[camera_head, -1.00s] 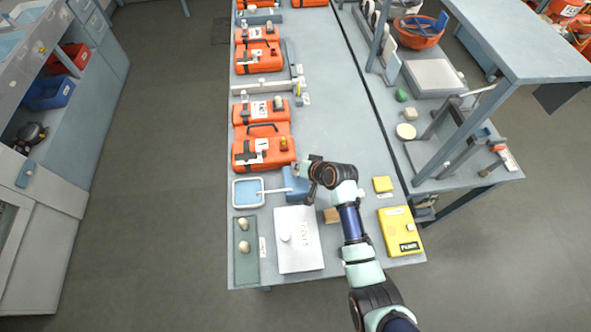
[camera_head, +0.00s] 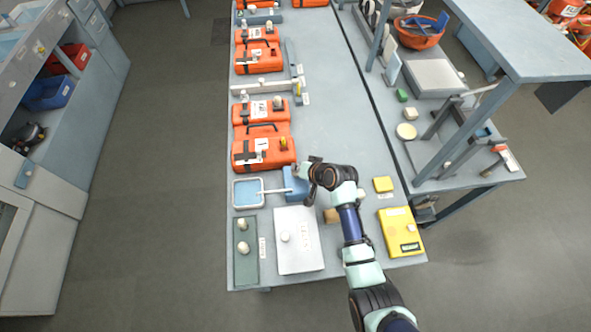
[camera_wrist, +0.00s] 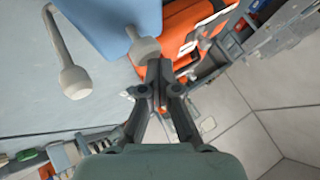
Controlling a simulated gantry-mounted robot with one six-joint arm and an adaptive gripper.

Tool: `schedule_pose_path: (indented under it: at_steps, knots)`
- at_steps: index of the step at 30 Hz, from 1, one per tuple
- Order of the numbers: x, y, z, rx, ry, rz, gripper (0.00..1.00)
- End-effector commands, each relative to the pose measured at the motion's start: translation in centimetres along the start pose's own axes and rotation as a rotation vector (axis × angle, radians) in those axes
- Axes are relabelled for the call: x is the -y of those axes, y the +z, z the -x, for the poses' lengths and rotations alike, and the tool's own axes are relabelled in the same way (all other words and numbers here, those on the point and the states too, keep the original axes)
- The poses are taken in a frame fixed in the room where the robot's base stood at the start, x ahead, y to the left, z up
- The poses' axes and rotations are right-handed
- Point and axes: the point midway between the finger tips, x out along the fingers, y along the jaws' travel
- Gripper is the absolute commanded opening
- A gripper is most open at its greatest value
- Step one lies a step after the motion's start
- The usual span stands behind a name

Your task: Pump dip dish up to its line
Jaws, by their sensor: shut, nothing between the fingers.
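The dip dish (camera_head: 247,204) is a shallow, white-rimmed tray with a blue inside, near the left table edge in the head view. A blue pump block (camera_head: 293,184) stands to its right, and a thin pale spout (camera_head: 274,191) reaches from it towards the dish. In the wrist view the blue block (camera_wrist: 118,20), the round-ended spout (camera_wrist: 66,52) and a pale round knob (camera_wrist: 144,50) show. My gripper (camera_head: 300,170) is shut and empty at the pump. Its fingertips (camera_wrist: 156,72) overlap the knob's edge; contact is unclear. The dish's line cannot be made out.
Orange cases (camera_head: 262,153) lie behind the pump. In front are a white panel with a knob (camera_head: 301,252), a grey-green strip with two pale knobs (camera_head: 245,270) and a yellow case (camera_head: 400,228). A small yellow block (camera_head: 383,184) lies right of my arm.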

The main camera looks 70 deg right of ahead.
Motion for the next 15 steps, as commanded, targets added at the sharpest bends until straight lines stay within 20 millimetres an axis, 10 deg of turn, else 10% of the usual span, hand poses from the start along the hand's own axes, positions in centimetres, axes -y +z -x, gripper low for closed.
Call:
schedule_pose_path:
  at_steps: [15]
  knots:
    - [-0.40, 0.48, -0.53, 0.003, 0.001, 0.000, 0.00]
